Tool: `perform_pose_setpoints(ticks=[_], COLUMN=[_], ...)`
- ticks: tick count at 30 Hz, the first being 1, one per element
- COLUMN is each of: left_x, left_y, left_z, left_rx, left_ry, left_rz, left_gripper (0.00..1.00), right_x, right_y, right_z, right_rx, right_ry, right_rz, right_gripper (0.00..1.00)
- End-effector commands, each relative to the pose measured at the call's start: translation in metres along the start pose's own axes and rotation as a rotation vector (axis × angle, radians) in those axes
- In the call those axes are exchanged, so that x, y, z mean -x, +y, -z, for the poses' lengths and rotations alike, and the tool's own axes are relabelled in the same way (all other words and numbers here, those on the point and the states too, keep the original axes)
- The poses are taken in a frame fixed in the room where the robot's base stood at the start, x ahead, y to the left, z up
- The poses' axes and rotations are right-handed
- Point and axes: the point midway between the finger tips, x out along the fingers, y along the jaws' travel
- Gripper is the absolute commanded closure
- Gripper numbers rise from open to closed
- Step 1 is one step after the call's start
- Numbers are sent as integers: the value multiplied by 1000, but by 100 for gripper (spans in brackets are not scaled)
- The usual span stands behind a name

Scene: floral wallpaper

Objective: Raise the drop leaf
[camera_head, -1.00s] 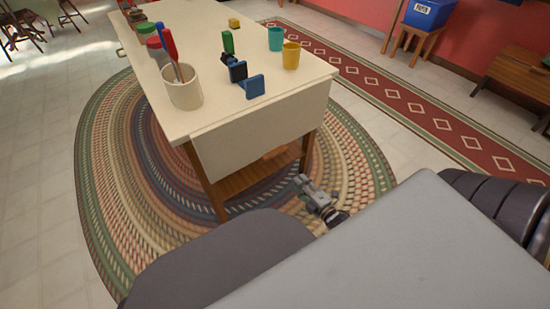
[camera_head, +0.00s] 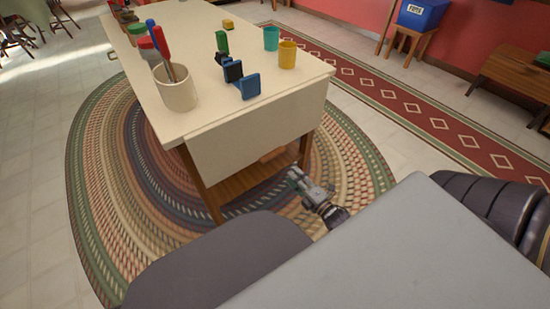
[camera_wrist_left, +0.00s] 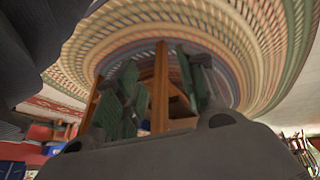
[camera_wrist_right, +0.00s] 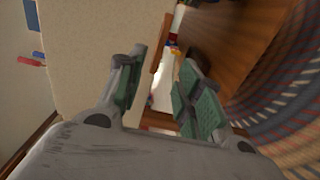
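The cream drop leaf (camera_head: 258,133) hangs down from the near end of the cream table (camera_head: 205,88). In the right wrist view the leaf (camera_wrist_right: 85,50) is a flat panel at upper left. My right gripper (camera_head: 294,176) is low, near the leaf's lower right side. Its fingers (camera_wrist_right: 160,88) are apart and empty, with the left finger in front of the panel; contact cannot be told. My left gripper (camera_wrist_left: 165,90) shows only in its own wrist view. It is open and empty, facing the rug and table legs.
On the table stand a utensil crock (camera_head: 175,88), a yellow cup (camera_head: 287,54), a teal cup (camera_head: 271,38) and blue and black blocks (camera_head: 248,86). A wooden shelf (camera_head: 240,182) lies below. A braided rug (camera_head: 110,190) covers the floor.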

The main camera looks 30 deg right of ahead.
Motion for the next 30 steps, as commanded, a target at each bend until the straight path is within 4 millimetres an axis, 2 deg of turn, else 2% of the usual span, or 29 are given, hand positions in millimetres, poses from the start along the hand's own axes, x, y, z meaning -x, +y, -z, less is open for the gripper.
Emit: perform_pose_setpoints(ticks=[15,24,30], left_x=[-30,-50,-63], left_y=[1,2,2], left_z=[-6,-20,-23], left_rx=[22,43,55], left_ry=[64,87,117], left_rz=[-28,-45,-56], left_gripper=[60,60,60], right_x=[-48,-77,-96], right_y=[-1,-1,-1], right_z=[0,0,0], right_rx=[0,0,1], right_ry=[1,1,1], right_rz=[-2,-2,-2], right_gripper=[64,64,64])
